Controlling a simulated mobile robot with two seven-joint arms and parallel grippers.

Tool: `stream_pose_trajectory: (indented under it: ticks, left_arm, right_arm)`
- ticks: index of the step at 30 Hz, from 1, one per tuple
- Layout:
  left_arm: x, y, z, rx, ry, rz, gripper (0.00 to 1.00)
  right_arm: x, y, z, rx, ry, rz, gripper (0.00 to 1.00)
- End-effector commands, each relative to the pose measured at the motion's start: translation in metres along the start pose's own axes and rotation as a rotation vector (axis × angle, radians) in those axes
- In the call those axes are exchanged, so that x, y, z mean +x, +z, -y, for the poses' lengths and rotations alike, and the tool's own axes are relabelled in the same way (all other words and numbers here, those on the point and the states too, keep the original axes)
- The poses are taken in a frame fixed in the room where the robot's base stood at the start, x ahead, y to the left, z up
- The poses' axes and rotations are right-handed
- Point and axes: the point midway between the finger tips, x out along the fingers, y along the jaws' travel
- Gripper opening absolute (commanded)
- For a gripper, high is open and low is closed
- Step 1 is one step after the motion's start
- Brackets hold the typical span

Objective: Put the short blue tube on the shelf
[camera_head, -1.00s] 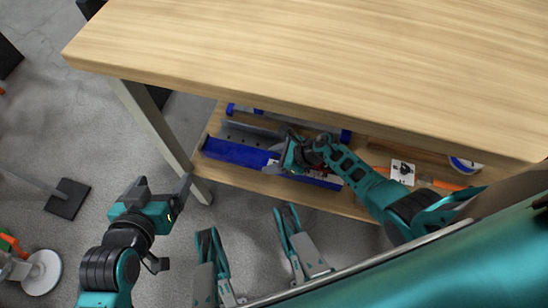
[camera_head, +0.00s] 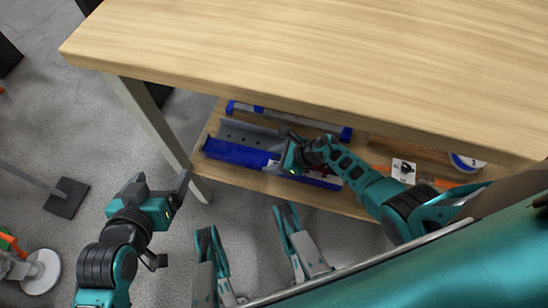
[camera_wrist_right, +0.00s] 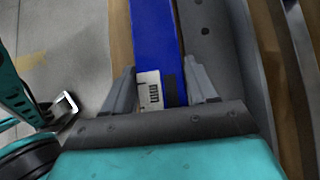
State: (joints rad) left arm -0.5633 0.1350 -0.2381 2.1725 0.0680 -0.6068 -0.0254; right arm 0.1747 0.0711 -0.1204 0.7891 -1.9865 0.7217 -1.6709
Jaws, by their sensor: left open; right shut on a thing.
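A blue tube (camera_head: 236,152) with a white label lies lengthwise along the front of the low wooden shelf, under the table. My right gripper (camera_wrist_right: 158,80) is shut on this tube near the label, one finger on each side, as the right wrist view shows. In the head view my right gripper (camera_head: 290,160) covers the tube's middle, and its right part shows beyond. The tube appears to rest on or just above the shelf board (camera_head: 345,203); I cannot tell which. My left gripper (camera_head: 160,184) is open and empty, left of the table leg and over the floor.
A grey angled rail (camera_head: 245,133) lies just behind the tube. A longer grey bar with blue ends (camera_head: 290,118) lies further back. A white roll of tape (camera_head: 466,163) and a small card (camera_head: 403,170) are at the right. The tabletop (camera_head: 330,60) overhangs; a table leg (camera_head: 150,125) stands left.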

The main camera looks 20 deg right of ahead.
Motion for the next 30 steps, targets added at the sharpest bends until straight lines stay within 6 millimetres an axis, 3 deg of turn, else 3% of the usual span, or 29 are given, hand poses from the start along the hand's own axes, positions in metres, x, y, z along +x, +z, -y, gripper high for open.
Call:
stream_pose_trajectory:
  ticks: [9,10,18,26,30]
  left_arm:
    - [-0.001,0.004,0.0,-0.002,0.0,0.008,0.87]
    - [-0.001,0.004,0.0,-0.003,0.0,0.009,0.87]
    - [-0.001,0.005,-0.001,-0.003,0.0,0.01,0.87]
    - [-0.001,0.004,-0.001,-0.003,0.0,0.01,0.87]
    - [-0.005,-0.003,-0.001,-0.002,-0.002,0.005,0.87]
  right_arm:
    - [0.004,0.001,0.003,-0.002,-0.003,0.008,0.0]
    - [0.004,0.001,0.003,-0.003,-0.003,0.008,0.59]
    - [0.004,-0.001,0.001,-0.001,-0.001,0.004,0.85]
    - [0.003,-0.007,-0.002,0.001,0.003,-0.006,0.87]
    - [-0.008,-0.005,-0.001,0.0,0.001,-0.006,0.87]
